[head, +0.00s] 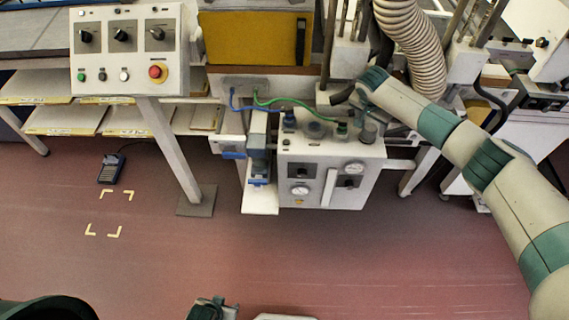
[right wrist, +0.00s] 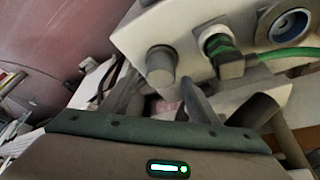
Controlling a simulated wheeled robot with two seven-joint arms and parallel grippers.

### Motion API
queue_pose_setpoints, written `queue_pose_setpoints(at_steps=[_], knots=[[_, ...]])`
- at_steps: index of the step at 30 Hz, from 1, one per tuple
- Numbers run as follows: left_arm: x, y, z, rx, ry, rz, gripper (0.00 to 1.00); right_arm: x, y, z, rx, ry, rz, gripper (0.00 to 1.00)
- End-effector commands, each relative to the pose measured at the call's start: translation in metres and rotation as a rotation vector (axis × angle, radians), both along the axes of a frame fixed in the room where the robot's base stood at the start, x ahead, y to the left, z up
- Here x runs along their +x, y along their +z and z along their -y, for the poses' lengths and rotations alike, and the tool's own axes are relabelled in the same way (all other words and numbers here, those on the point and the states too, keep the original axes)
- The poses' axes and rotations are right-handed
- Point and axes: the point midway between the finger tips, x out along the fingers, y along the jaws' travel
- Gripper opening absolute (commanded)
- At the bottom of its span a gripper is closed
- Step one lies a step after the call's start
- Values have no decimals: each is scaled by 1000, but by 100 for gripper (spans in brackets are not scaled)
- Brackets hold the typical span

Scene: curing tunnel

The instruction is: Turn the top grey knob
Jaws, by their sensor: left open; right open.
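The grey knob (head: 368,132) is a short upright cylinder on the top face of the white machine box, at its right end. In the right wrist view the knob (right wrist: 161,64) stands just ahead of my right gripper (right wrist: 158,97). The gripper's two fingers are apart, with the knob lined up between them but still beyond the tips. Nothing is held. In the head view my right arm reaches in from the right and ends above and behind the knob. My left gripper (head: 210,308) shows only partly at the bottom edge, away from the machine.
A green plug with its cable (right wrist: 222,52) and a blue socket (right wrist: 290,26) sit beside the knob. A dark pipe (right wrist: 252,110) is close to the right finger. A ribbed hose (head: 412,45) hangs behind. A control panel (head: 127,50) stands left.

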Motion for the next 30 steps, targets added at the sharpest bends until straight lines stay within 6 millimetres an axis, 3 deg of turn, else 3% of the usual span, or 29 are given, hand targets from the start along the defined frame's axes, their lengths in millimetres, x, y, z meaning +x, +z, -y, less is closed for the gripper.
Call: queue_pose_setpoints(at_steps=[27,28,30], knots=[[0,-51,0,0,0,0,41,-45,136,-35,0,2,4,55],[0,-53,0,0,0,0,41,-47,140,-36,-1,3,4,55],[0,-51,0,0,0,0,41,-51,128,-43,36,-7,-18,55]])
